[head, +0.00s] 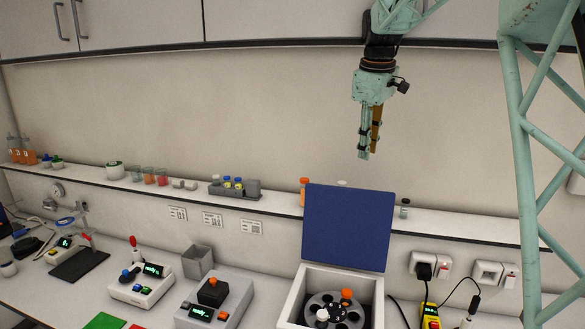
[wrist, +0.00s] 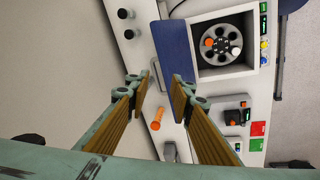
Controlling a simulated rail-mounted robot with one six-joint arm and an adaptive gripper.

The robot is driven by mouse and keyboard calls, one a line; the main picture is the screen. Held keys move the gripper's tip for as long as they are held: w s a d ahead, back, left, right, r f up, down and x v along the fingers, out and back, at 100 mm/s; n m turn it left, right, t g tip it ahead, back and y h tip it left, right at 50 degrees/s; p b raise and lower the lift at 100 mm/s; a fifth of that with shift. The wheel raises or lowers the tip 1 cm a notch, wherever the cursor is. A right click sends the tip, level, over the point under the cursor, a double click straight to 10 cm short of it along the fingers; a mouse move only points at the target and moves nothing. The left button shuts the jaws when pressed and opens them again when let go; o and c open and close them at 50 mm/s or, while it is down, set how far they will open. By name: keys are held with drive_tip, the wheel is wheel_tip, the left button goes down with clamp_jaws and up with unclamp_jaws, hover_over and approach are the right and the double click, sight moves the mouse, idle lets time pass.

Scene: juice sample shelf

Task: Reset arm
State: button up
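My gripper (head: 367,152) hangs pointing down in front of the wall, high above the shelf in the head view. In the wrist view my gripper (wrist: 163,85) has its two fingers apart with nothing between them. Below it stands a centrifuge (head: 291,292) with its blue lid (head: 348,228) raised. Its rotor (head: 327,312) carries an orange-capped tube (head: 346,295) and a white-capped piece. The rotor also shows in the wrist view (wrist: 222,46). An orange-capped tube (head: 304,184) stands on the shelf behind the lid, partly hidden.
The wall shelf (head: 285,207) holds a grey rack (head: 236,190) with blue-capped vials, several beakers (head: 149,175) and orange bottles (head: 29,156). The bench below carries several instruments (head: 141,285) and a grey bin (head: 197,261). Upper cabinets (head: 140,22) overhang the back. Air around my gripper is clear.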

drive_tip(key=s+f+m+b, duration=0.2)
drive_tip(key=s+m+b, duration=0.15)
drive_tip(key=s, duration=1.15)
drive_tip(key=s+f+m+b, duration=0.2)
drive_tip(key=s+b, duration=0.2)
drive_tip(key=s, duration=1.2)
drive_tip(key=s+f+m+b, duration=0.1)
drive_tip(key=s+f+b, duration=0.1)
drive_tip(key=s+f, duration=0.4)
drive_tip(key=s+a+f+m+b, duration=0.1)
drive_tip(key=s+f, duration=0.5)
drive_tip(key=s, duration=0.7)
drive_tip(key=s+f+m+t+b, duration=0.1)
drive_tip(key=s+f+m+b, duration=0.2)
drive_tip(key=s+f, duration=0.3)
drive_tip(key=s+b, duration=0.1)
drive_tip(key=s, duration=0.2)
drive_tip(key=shift+s+a+f+b, duration=0.3)
drive_tip(key=shift+s+b, duration=0.05)
drive_tip(key=shift+s, duration=0.05)
